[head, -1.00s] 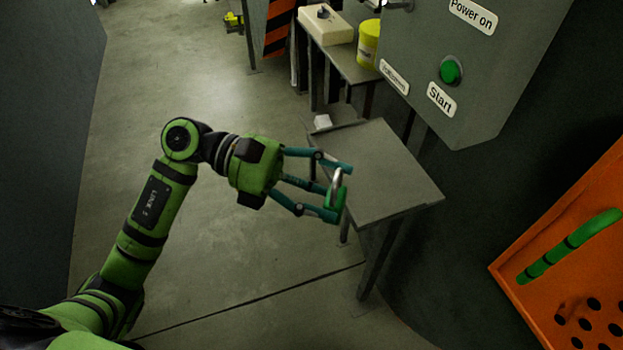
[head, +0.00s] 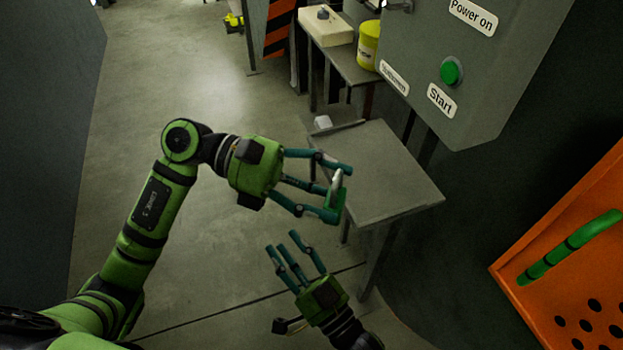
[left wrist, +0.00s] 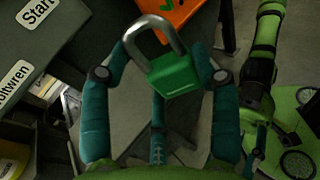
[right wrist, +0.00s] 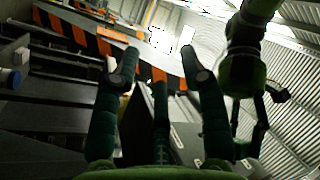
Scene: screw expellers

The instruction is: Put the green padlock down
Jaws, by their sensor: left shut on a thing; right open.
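The green padlock (head: 337,198) has a silver shackle. My left gripper (head: 338,191) is shut on it, and in the head view they appear over the left edge of the small grey table (head: 390,185). The padlock fills the space between the fingertips in the left wrist view (left wrist: 173,74), with its shackle pointing up and to the left. I cannot tell how high it is above the tabletop.
A grey control box (head: 480,60) with a green start button (head: 451,71) hangs beyond the table. A small white block (head: 322,122) is by the table's far left corner. An orange perforated panel (head: 585,260) is at right. The tabletop looks bare.

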